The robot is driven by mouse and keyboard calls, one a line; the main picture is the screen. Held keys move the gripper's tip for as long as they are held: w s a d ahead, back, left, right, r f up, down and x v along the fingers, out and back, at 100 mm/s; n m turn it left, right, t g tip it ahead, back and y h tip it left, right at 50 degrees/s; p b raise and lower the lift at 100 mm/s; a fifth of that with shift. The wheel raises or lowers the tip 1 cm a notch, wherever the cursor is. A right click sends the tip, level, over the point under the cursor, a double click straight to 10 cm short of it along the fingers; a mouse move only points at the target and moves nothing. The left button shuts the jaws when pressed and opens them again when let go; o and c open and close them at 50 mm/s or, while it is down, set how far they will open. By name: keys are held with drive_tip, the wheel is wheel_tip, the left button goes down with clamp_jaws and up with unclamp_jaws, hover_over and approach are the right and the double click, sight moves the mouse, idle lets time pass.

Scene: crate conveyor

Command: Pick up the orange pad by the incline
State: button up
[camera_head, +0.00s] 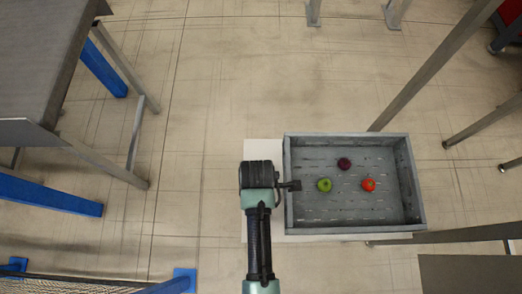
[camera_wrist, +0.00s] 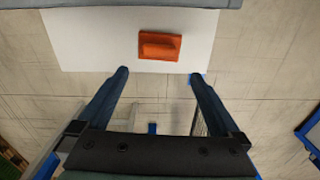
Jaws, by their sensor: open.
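The orange pad (camera_wrist: 159,46) lies on a white surface (camera_wrist: 90,42) in the wrist view, with a raised block on its top. My gripper (camera_wrist: 157,73) is open and empty in the wrist view, its two fingers spread apart, with the pad just beyond the fingertips and between their lines. In the head view the pad cannot be seen; my arm and gripper (camera_head: 292,186) cover part of the white surface beside the crate.
A grey crate (camera_head: 415,185) holds a green, a red and a dark purple fruit, right next to my gripper. A grey conveyor-like table (camera_head: 40,60) with blue supports (camera_head: 50,195) stands at the left. Metal legs stand at the right. Floor between is clear.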

wheel_tip(320, 180, down, 3)
drive_tip(key=shift+w+f, duration=0.1)
drive_tip(key=shift+w, duration=0.05)
drive_tip(key=f, duration=0.3)
drive_tip(key=shift+d+f+b, duration=0.3)
drive_tip(key=shift+d+f, duration=0.1)
drive_tip(key=shift+f, duration=0.65)
drive_tip(key=shift+c, duration=0.2)
drive_tip(key=c, duration=1.2)
drive_tip(key=shift+r, duration=0.1)
wheel_tip(320, 180, up, 10)
drive_tip(key=p, duration=0.1)
